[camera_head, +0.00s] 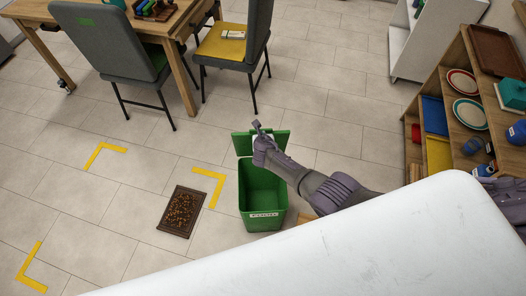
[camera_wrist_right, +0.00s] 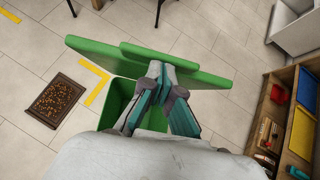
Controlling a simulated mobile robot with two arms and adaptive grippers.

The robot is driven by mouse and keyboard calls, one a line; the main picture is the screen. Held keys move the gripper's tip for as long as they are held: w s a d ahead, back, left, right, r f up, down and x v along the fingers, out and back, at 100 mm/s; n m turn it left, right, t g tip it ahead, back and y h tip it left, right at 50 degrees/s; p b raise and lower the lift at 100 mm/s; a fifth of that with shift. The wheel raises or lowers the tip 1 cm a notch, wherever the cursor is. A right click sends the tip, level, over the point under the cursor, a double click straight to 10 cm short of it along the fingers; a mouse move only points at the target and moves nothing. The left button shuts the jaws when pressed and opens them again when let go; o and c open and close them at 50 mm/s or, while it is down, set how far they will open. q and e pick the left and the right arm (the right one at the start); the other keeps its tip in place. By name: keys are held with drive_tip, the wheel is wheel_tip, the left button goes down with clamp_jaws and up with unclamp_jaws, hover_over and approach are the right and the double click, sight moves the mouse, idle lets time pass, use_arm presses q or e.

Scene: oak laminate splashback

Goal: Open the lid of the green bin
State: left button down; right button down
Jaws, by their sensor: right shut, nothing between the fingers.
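The green bin (camera_head: 263,205) stands on the tiled floor, with a pale label on its front. Its lid (camera_head: 243,144) is raised and stands up at the back edge, so the inside of the bin shows. My right gripper (camera_head: 258,128) is at the lid, in front of its middle. In the right wrist view the lid (camera_wrist_right: 95,50) spreads behind the fingertips, and part of the bin (camera_wrist_right: 118,98) shows below. My right gripper's fingers (camera_wrist_right: 167,80) come together at the lid; I cannot tell whether they touch it. My left gripper is not in view.
A brown patterned tray or mat (camera_head: 181,211) lies left of the bin, among yellow floor marks (camera_head: 210,185). A grey chair (camera_head: 110,45), a yellow-seated chair (camera_head: 225,45) and a wooden table are behind. A wooden shelf (camera_head: 460,60) with plates is at right.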

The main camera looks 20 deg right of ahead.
drive_tip(key=w, duration=0.1)
drive_tip(key=w+b, duration=0.1)
drive_tip(key=w+d, duration=0.1)
drive_tip(key=w, duration=0.1)
drive_tip(key=shift+r, duration=0.35)
drive_tip(key=shift+w+d+r+b, duration=0.25)
drive_tip(key=shift+w+b, duration=0.1)
drive_tip(key=shift+w, duration=0.3)
